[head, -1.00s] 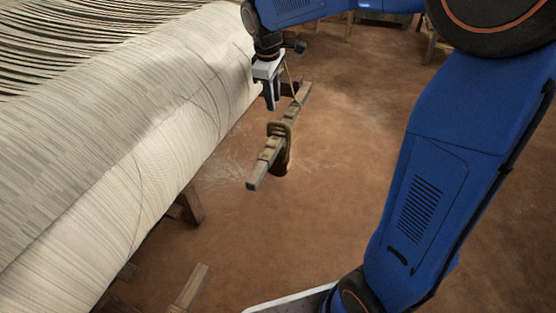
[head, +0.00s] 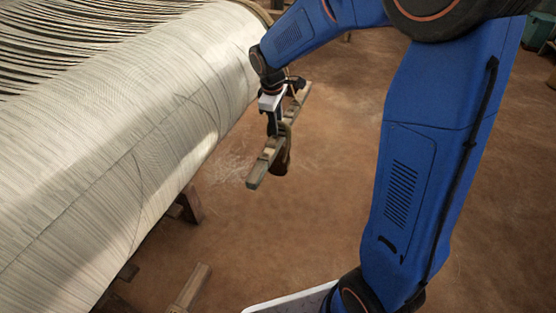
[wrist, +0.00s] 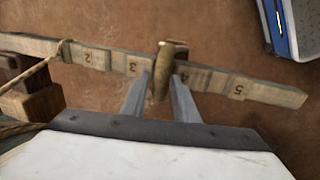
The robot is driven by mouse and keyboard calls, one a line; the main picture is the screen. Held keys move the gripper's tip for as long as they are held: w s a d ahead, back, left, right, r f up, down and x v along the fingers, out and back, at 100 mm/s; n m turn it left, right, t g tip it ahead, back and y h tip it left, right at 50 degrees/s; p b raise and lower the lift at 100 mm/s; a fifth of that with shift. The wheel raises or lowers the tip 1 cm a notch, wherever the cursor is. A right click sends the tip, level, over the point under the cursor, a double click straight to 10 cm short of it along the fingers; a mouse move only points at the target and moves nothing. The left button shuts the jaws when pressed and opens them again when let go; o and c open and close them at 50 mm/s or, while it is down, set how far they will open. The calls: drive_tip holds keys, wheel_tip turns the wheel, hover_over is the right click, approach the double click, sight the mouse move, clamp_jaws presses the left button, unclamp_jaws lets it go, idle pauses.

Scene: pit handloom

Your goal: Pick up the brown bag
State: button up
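The brown bag (head: 282,162) hangs below a long wooden bar (head: 257,173) by its handle, which loops over the bar. In the wrist view the tan handle (wrist: 160,85) stands up from the bar (wrist: 267,90) between the marks 3 and 4. My gripper (head: 275,133) is at the bar, above the bag. In the wrist view its two fingers (wrist: 160,92) are apart, one on each side of the handle, with small gaps visible.
A large roll of pale warp threads (head: 130,150) fills the left, close to the bar. A cord (wrist: 32,72) is tied around the bar near mark 2. Dark wood blocks (wrist: 30,100) stand at its end. The brown earth floor (head: 320,220) is open to the right.

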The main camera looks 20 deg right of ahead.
clamp_jaws()
idle(1.4)
